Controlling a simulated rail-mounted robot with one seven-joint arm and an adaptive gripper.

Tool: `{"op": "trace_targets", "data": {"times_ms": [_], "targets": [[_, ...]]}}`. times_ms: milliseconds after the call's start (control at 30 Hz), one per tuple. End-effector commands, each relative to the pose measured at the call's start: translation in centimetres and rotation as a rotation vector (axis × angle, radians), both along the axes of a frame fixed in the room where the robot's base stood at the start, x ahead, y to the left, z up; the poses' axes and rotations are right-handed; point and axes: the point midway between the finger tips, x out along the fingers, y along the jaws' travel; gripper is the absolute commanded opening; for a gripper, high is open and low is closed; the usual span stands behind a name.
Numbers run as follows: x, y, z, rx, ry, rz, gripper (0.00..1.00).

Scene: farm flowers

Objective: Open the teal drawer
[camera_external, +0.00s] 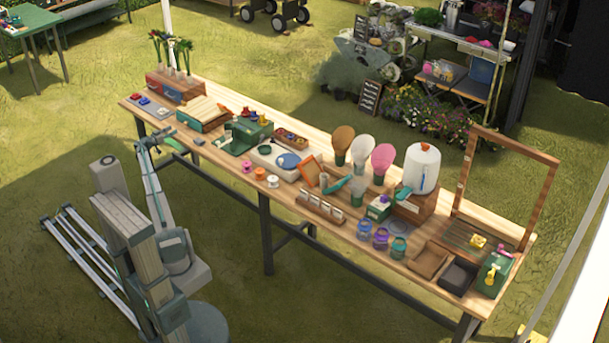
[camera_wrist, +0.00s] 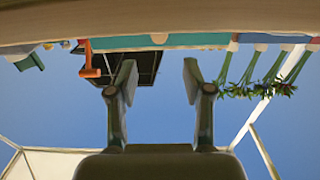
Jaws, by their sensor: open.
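The teal drawer front (camera_wrist: 195,40) spans the upper part of the wrist view, which looks upside down. A small round pale knob (camera_wrist: 159,38) shows on it. In the external view my gripper (camera_external: 158,138) is near the table's front left edge, partly hard to make out.
The table edge (camera_wrist: 150,20) crosses the top of the wrist view. Green stems (camera_wrist: 265,70) and an orange tool-like piece (camera_wrist: 90,60) lie beyond the fingers. Coloured items on a tray (camera_external: 150,106) and a wooden box (camera_external: 205,113) sit near the drawer box.

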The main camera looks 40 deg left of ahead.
Motion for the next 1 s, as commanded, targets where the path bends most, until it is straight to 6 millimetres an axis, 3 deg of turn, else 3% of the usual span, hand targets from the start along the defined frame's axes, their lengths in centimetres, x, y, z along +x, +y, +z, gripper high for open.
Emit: {"op": "trace_targets", "data": {"times_ms": [300,500,700,1000], "targets": [[5.6,0.3,0.0,0.000,0.001,-0.002,0.50],[8.3,0.3,0.0,0.000,0.001,-0.002,0.50],[9.4,0.3,-0.1,0.000,0.002,-0.001,0.50],[9.5,0.2,-0.1,-0.001,0.002,-0.001,0.49]]}}
